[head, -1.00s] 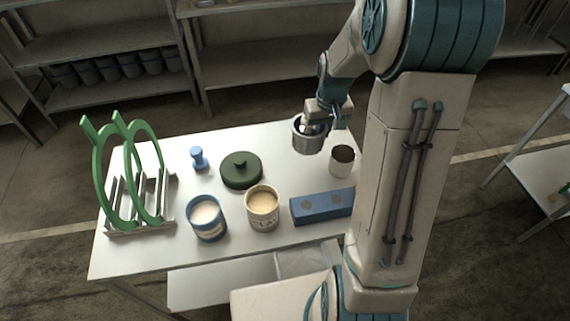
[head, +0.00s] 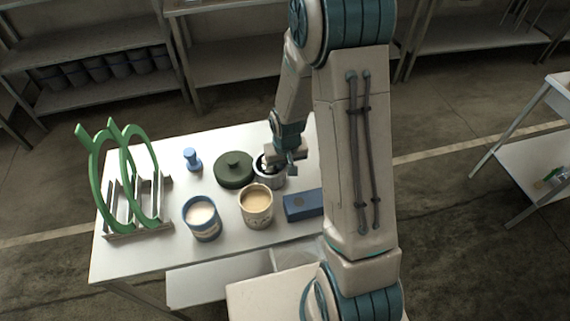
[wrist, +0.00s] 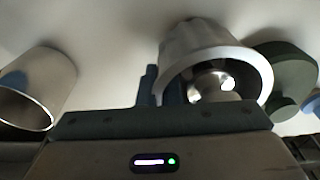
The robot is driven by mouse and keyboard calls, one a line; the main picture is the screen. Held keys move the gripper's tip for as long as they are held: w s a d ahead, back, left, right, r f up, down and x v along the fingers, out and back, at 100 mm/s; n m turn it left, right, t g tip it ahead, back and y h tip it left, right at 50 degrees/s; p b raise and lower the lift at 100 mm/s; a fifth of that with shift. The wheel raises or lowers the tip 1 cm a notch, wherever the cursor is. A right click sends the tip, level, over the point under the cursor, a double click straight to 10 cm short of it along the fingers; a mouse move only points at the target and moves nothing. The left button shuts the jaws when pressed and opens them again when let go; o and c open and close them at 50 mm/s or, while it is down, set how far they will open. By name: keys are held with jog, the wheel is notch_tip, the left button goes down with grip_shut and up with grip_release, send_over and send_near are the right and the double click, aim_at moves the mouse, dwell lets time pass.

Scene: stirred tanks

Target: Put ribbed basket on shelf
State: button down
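The ribbed basket (head: 270,181) is a small grey-metal round container with fluted sides, right of the dark green lid in the head view. In the wrist view its ribbed wall (wrist: 200,38) and bright rim show, with a shiny metal piece inside. My gripper (wrist: 163,88) is shut on the basket's rim, one dark finger outside the wall and one inside. In the head view my gripper (head: 279,162) reaches down over the basket. I cannot tell whether the basket touches the table. Shelf units stand behind, with a lower shelf board (head: 240,73) bare.
The white table (head: 150,262) holds a green ring rack (head: 93,185), blue piece (head: 192,160), green lid (head: 234,178), blue cup (head: 203,232), cream cup (head: 257,217) and blue box (head: 303,206). Dark pots (head: 115,67) fill a left shelf.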

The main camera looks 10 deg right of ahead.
jog(key=shift+f, duration=0.2)
jog(key=c, duration=1.6)
grip_release()
